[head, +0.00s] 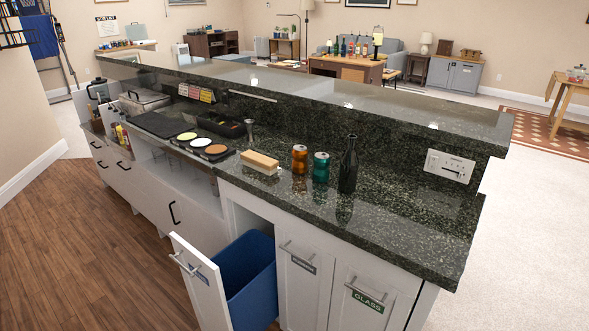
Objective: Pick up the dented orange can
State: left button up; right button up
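The orange can (299,159) stands upright on the dark granite bar counter (400,222), near its right half. It is too small in the head view to make out a dent clearly. A teal can (321,167) stands just to its right. Neither of my grippers shows in the head view, and nothing touches the orange can.
A dark bottle (348,165) stands right of the cans, and a wooden block (260,162) lies to their left. A raised ledge (330,91) runs behind. Below, a pulled-out drawer holds a blue bin (250,279). Wooden floor (85,235) lies open at left.

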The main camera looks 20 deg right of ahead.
aim_at(299, 153)
jog(key=i+j+z, duration=0.15)
jog(key=z, duration=0.6)
